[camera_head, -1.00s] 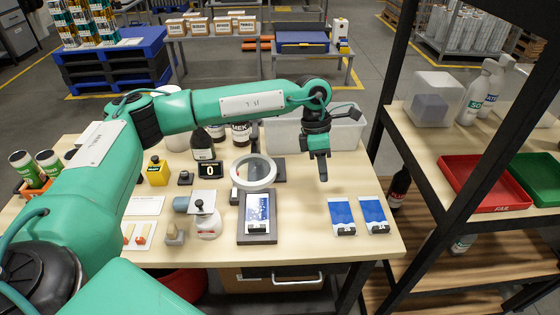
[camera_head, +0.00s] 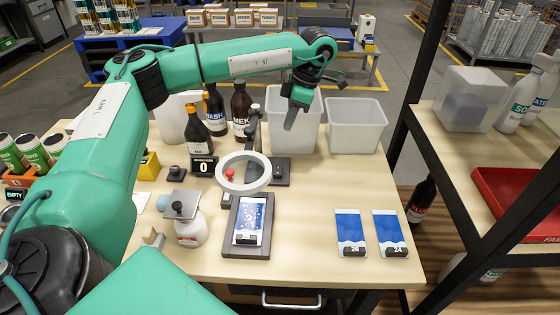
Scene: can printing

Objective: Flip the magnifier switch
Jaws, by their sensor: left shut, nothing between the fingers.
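The magnifier (camera_head: 217,173) is a white ring on a dark arm and base, standing mid-table over the back edge of a dark plate. A small red part (camera_head: 230,174) shows through the ring; I cannot tell whether it is the switch. A dark base (camera_head: 282,171) with a small knob lies to the right of the ring. My left gripper (camera_head: 291,122) is shut and empty, pointing down behind and right of the ring, in front of a clear bin. It is apart from the magnifier. My right gripper is not in view.
A patterned card lies on the dark plate (camera_head: 232,246). Brown bottles (camera_head: 241,110) and a counter reading 0 (camera_head: 204,167) stand behind and left. Two clear bins (camera_head: 357,128) stand at the back right. Blue cards (camera_head: 350,228) lie right.

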